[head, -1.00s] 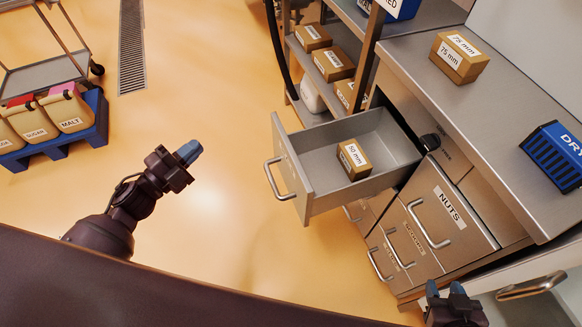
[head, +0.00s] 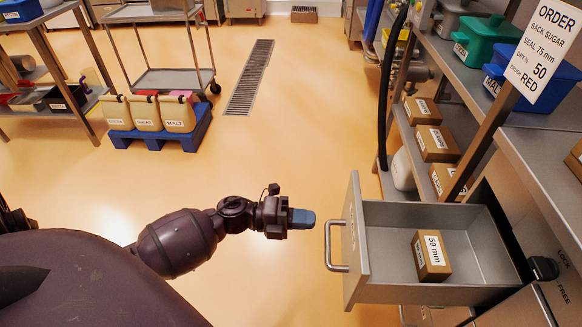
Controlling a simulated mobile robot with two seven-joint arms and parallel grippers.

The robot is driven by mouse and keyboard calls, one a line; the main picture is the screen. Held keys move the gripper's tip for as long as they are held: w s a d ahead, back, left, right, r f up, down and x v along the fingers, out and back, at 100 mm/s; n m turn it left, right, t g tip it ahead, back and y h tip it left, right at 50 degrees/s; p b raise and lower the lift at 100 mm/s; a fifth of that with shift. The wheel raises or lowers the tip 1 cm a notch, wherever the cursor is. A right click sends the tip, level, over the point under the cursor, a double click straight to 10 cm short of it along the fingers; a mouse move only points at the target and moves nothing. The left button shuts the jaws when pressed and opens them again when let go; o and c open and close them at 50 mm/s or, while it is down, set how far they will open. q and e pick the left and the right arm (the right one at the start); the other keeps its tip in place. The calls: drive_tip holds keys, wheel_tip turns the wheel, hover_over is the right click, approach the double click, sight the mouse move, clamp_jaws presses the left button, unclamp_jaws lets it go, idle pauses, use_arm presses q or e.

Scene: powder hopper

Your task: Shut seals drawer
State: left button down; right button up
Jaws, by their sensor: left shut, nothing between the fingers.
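The seals drawer (head: 390,292) is a grey metal drawer pulled out from the bench on the right. Its front panel (head: 353,238) faces left and carries a bar handle (head: 331,247). A brown box labelled 50 mm (head: 431,257) lies inside it. My left gripper (head: 302,219) is shut and empty. It points right, a short way left of the drawer front and handle, apart from them in the picture. My right gripper is out of view.
A lock/free knob (head: 543,268) sits beside the drawer on the bench. Shelves at right hold brown boxes (head: 437,143). A blue pallet with sacks (head: 157,135) and a trolley (head: 173,80) stand at back left. The floor left of the drawer is clear.

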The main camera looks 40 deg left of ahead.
sight(350, 222)
use_arm(q)
drive_tip(key=x, duration=0.6)
drive_tip(key=shift+w+d, duration=0.15)
drive_tip(key=shift+w+d+b, duration=0.15)
drive_tip(key=shift+d+b, duration=0.1)
drive_tip(key=shift+b, duration=0.05)
drive_tip(key=shift+w+d, duration=0.15)
drive_tip(key=shift+d, duration=0.05)
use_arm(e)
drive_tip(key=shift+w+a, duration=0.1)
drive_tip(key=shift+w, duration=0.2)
use_arm(q)
drive_tip(key=b+x, duration=0.1)
drive_tip(key=x, duration=2.9)
drive_tip(key=shift+w+d+r, duration=0.15)
drive_tip(key=shift+w, duration=0.05)
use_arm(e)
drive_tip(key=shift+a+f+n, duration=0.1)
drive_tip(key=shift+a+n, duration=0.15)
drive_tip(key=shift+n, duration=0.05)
